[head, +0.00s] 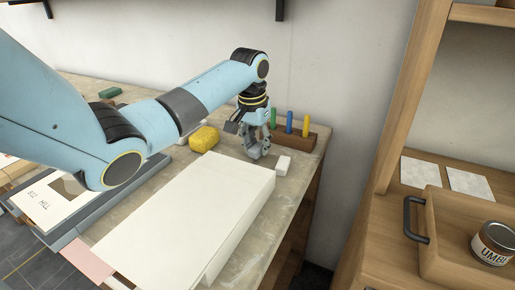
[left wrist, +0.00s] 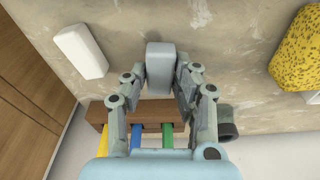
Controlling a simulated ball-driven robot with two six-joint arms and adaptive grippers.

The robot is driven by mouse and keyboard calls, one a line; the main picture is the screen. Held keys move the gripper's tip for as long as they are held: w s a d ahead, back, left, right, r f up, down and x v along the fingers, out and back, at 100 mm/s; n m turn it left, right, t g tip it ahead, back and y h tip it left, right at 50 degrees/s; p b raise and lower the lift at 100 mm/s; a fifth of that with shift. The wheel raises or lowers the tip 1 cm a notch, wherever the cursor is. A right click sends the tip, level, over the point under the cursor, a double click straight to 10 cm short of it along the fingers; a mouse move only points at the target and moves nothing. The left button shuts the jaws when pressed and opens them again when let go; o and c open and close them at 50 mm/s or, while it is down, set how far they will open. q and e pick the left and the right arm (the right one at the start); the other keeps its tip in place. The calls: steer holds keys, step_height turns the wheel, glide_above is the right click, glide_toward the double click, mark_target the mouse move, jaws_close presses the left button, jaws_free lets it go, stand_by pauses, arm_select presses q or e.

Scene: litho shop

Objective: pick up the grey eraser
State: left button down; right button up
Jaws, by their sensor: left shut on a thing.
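The grey eraser (left wrist: 161,62) is a small rounded block in the left wrist view. My left gripper (left wrist: 161,80) is shut on it, with a finger against each side of its near end. In the head view my left gripper (head: 257,152) points down at the far end of the worktable, and its fingers mostly hide the eraser there. I cannot tell whether the eraser touches the tabletop. A white block (head: 283,163) lies just right of the gripper, and it also shows in the left wrist view (left wrist: 80,51). My right gripper is not in view.
A wooden holder (head: 295,138) with blue, green and yellow sticks stands close behind the gripper. A yellow sponge (head: 203,138) lies to its left. A large white stack (head: 190,210) fills the table in front. A wooden cabinet with a tin (head: 493,243) stands at right.

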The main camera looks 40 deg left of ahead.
mark_target(259, 145)
arm_select(q)
step_height(259, 145, up, 3)
steer(key=shift+w+r, duration=0.1)
steer(key=shift+r, duration=0.1)
steer(key=s+d+r, duration=0.2)
steer(key=d, duration=0.1)
steer(key=s+d+r+p, duration=0.1)
steer(key=s+d+r, duration=0.1)
steer(key=s, duration=0.1)
steer(key=s+d+r, duration=0.2)
steer(key=s+d, duration=0.1)
steer(key=shift+d+r, duration=0.25)
steer(key=shift+d, duration=0.1)
